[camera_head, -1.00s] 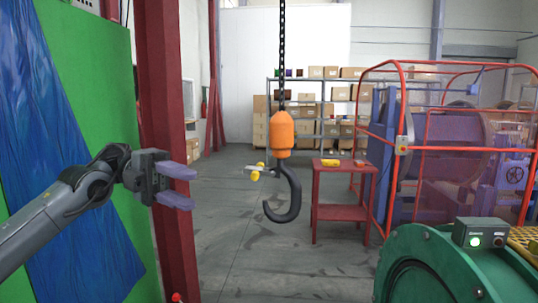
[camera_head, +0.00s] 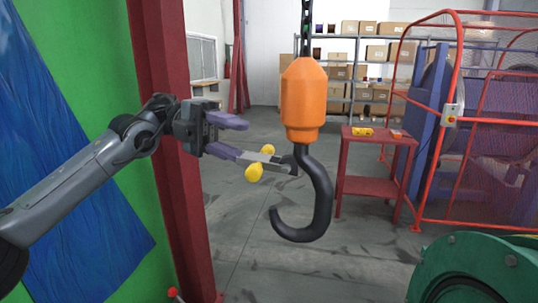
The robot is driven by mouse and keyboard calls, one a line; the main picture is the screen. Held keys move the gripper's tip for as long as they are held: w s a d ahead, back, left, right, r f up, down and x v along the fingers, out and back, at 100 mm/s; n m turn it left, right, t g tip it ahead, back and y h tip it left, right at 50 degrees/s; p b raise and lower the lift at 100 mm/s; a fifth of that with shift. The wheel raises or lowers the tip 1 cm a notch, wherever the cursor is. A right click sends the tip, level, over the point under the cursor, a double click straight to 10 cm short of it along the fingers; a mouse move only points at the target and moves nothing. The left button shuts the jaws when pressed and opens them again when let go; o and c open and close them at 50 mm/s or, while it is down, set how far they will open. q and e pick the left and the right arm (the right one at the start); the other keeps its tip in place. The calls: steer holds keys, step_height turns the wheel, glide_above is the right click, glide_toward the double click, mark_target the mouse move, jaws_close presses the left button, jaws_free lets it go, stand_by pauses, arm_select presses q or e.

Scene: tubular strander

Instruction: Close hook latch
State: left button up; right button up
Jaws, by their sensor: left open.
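A large black crane hook (camera_head: 322,205) hangs from an orange block (camera_head: 304,98) on a black chain (camera_head: 306,22). Its grey latch (camera_head: 278,164) with yellow round ends (camera_head: 255,172) sticks out to the left of the hook, away from the hook's tip, so the hook mouth is open. My left gripper (camera_head: 242,137) comes in from the left, open, with its purple fingers pointing right. The lower finger is close to the latch's yellow ends; I cannot tell whether they touch. My right gripper is not in view.
A red column (camera_head: 170,150) stands behind my left arm. A red side table (camera_head: 372,160) with a yellow item (camera_head: 361,132) stands right of the hook. A red-framed guard (camera_head: 455,130) and a green machine (camera_head: 475,270) fill the right side. Floor around the hook is clear.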

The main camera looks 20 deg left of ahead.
mark_target(268, 145)
arm_select(q)
steer(key=shift+b+x, duration=0.9)
steer(key=shift+x, duration=2.7)
jaws_close()
